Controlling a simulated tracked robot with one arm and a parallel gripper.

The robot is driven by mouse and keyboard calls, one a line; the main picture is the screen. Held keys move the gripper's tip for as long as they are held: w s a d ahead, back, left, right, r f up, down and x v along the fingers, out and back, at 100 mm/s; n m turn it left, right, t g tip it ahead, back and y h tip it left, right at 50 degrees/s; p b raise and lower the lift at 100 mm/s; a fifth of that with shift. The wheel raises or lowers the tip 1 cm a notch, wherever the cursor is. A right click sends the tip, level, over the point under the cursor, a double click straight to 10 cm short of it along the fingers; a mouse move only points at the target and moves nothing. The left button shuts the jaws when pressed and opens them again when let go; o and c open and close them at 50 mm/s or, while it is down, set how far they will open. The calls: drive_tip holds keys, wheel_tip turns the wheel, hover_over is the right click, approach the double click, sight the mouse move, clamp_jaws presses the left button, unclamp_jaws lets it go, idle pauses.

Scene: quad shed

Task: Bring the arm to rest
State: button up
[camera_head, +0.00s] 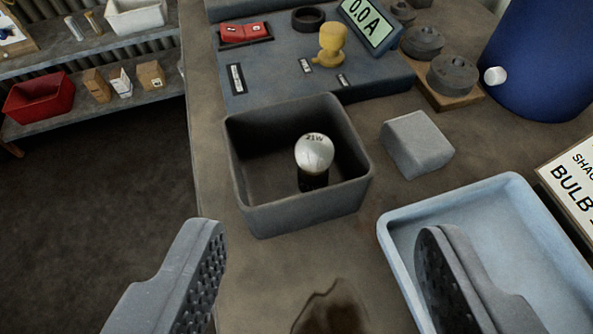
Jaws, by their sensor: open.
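My gripper (325,275) is open and empty, with its two ridged grey fingers wide apart at the bottom of the view. It is above the bench, on the near side of a dark grey open bin (300,216). The right finger covers part of a light blue tray (489,191), whose visible floor is bare.
A grey block (417,142) sits right of the bin. Shelves with a red bin (38,96) stand left beyond open floor.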

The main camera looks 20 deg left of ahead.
drive_tip(key=s+d+r+m+t+h, duration=0.1)
drive_tip(key=s+d+r, duration=0.2)
drive_tip(key=r, duration=0.7)
drive_tip(key=s+d+r+m+t+h, duration=0.1)
drive_tip(key=s+d+r, duration=0.2)
drive_tip(key=d+r, duration=0.5)
drive_tip(key=s+d+r+m+t+h, duration=0.1)
drive_tip(key=s+d+r, duration=0.2)
drive_tip(key=r, duration=1.1)
drive_tip(key=d, duration=0.3)
drive_tip(key=shift+r+t, duration=0.25)
drive_tip(key=shift+t, duration=0.05)
